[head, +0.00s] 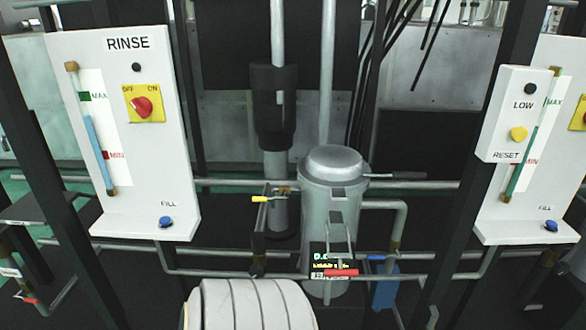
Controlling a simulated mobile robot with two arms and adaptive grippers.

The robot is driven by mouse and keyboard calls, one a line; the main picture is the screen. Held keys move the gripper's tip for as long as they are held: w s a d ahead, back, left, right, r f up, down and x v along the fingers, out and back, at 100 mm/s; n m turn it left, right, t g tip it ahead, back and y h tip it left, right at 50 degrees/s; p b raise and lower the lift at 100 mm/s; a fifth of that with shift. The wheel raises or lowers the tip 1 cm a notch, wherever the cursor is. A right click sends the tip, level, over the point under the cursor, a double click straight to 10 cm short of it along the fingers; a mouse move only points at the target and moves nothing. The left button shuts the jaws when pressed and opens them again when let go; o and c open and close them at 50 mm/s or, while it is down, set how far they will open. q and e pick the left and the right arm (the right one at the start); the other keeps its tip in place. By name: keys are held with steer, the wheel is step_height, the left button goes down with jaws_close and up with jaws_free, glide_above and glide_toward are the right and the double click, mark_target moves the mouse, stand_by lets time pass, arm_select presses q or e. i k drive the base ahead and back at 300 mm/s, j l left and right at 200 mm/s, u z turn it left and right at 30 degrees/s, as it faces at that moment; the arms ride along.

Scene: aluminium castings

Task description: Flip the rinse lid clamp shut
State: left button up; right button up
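A grey metal canister (318,205) stands upright in the middle of the head view. Its domed lid (335,162) sits down on top. A small catch (337,191) is on the front of the canister just below the lid. Below it a thin metal clamp loop (327,238) runs down the front to a red handle (341,272), which lies crosswise low on the canister. I cannot tell whether the loop is hooked on the catch. Neither of my grippers shows.
The left white RINSE panel (146,190) has a red switch (141,107) and blue FILL button (166,222). Another panel (513,120) is at right. Pipes, a yellow-handled valve (260,199) and dark posts surround the canister. A pale ribbed object (250,305) is at the bottom.

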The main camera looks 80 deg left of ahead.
mark_target(348, 256)
steer(key=u, duration=1.9)
steer(key=k+j, duration=0.05)
